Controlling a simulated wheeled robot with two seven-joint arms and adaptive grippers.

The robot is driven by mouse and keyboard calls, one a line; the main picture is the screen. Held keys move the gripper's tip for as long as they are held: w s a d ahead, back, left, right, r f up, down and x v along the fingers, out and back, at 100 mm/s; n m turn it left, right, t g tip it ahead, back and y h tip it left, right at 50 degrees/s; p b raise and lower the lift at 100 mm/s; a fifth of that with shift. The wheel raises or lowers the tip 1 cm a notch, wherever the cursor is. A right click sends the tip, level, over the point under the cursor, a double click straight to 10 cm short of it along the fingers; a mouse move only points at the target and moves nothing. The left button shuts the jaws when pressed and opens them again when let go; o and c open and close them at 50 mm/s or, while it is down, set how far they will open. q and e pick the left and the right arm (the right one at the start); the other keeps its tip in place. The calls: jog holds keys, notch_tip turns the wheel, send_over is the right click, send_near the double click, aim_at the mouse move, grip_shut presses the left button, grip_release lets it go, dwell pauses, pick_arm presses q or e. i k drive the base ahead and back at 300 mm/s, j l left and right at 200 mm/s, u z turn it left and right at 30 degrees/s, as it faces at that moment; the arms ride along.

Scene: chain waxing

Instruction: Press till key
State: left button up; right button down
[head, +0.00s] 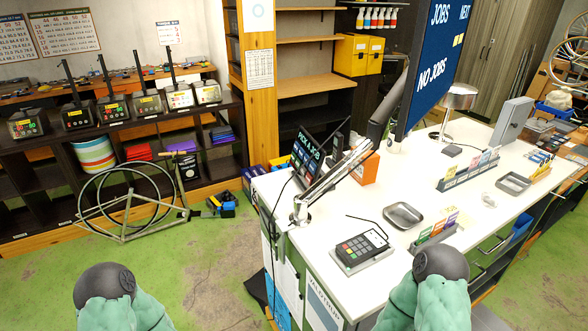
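A dark card-terminal-like keypad (361,247) with a small display and several keys, some coloured, lies on a pale base on the white counter (340,215), near its front left corner. I cannot read single keys at this size. A tilted dark screen (306,156) reading "PICK A JOB" stands behind it at the counter's left edge. Neither gripper is in view.
A metal tray (403,215) and a card holder (434,234) stand right of the keypad. A jointed lamp arm (330,180) leans over the counter behind it. A large "NO JOBS" monitor (437,62) rises behind. A bicycle frame (131,215) stands on the green floor at left.

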aim_at(303, 171)
jog(key=i+j+z, duration=0.1)
jog(key=j, duration=0.25)
jog(key=i+j+z, duration=0.1)
jog(key=j, duration=0.3)
jog(key=i+j+z, duration=0.1)
jog(key=i+j, duration=0.15)
jog(key=i+j+z, duration=0.1)
jog(key=j, duration=0.4)
jog(key=i+j, duration=0.15)
jog(key=j, duration=0.25)
jog(key=z, duration=0.05)
